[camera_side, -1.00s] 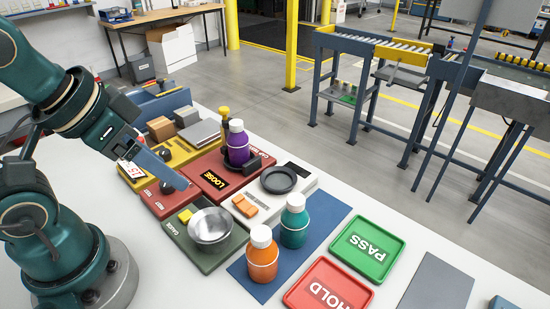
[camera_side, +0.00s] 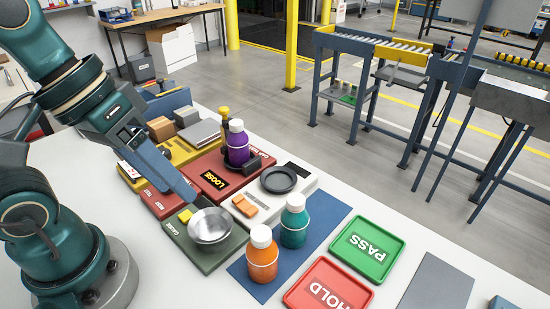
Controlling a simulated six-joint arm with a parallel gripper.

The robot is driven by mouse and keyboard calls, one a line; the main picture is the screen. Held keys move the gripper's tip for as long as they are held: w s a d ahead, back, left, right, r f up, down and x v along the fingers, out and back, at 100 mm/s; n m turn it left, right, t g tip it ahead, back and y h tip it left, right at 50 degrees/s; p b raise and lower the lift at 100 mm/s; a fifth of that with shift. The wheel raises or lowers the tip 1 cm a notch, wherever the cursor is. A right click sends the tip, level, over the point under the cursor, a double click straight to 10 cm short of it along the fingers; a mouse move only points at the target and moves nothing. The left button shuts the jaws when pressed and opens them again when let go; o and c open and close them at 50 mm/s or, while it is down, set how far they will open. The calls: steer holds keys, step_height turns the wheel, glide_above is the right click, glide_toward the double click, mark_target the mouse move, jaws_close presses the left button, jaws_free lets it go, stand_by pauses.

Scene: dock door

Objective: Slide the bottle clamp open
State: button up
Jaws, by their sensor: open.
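A purple bottle (camera_side: 237,142) with a white cap stands upright at the bottle clamp (camera_side: 245,166), on the back part of the red station (camera_side: 212,178). The clamp has dark parts beside the bottle's base, and a yellow-topped post (camera_side: 224,120) stands behind it. A display on the red station reads LOOSE. My gripper (camera_side: 190,199) is open and points down to the right, its fingertips close to the silver bowl's left rim and short of the clamp. The gap between its fingers is hard to see. I cannot tell whether it touches anything.
A silver bowl (camera_side: 211,227) sits on the green gauge base (camera_side: 190,248). Orange (camera_side: 262,257) and teal (camera_side: 294,224) bottles stand on a blue mat (camera_side: 331,212). A scale with a dark round plate (camera_side: 279,179), a green PASS tray (camera_side: 366,248) and a red HOLD tray (camera_side: 328,288) lie to the right.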

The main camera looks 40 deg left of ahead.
steer(key=w+d+r+n+g+h, duration=0.3)
steer(key=w+r+n+h, duration=0.1)
steer(key=w+n+h, duration=0.45)
steer(key=n+t+h, duration=0.3)
steer(key=n+t, duration=0.7)
steer(key=n, duration=0.4)
glide_above(226, 122)
step_height(226, 122, down, 6)
steer(key=shift+w+d+f+n+t+y, duration=0.3)
steer(key=shift+w+f+n+t, duration=0.15)
steer(key=shift+w+f+n, duration=0.25)
steer(key=shift+w+d+f+n+t+y, duration=0.25)
steer(key=shift+w+f+n+t, duration=0.2)
steer(key=shift+w+f, duration=0.3)
steer(key=shift+s, duration=0.1)
jaws_close()
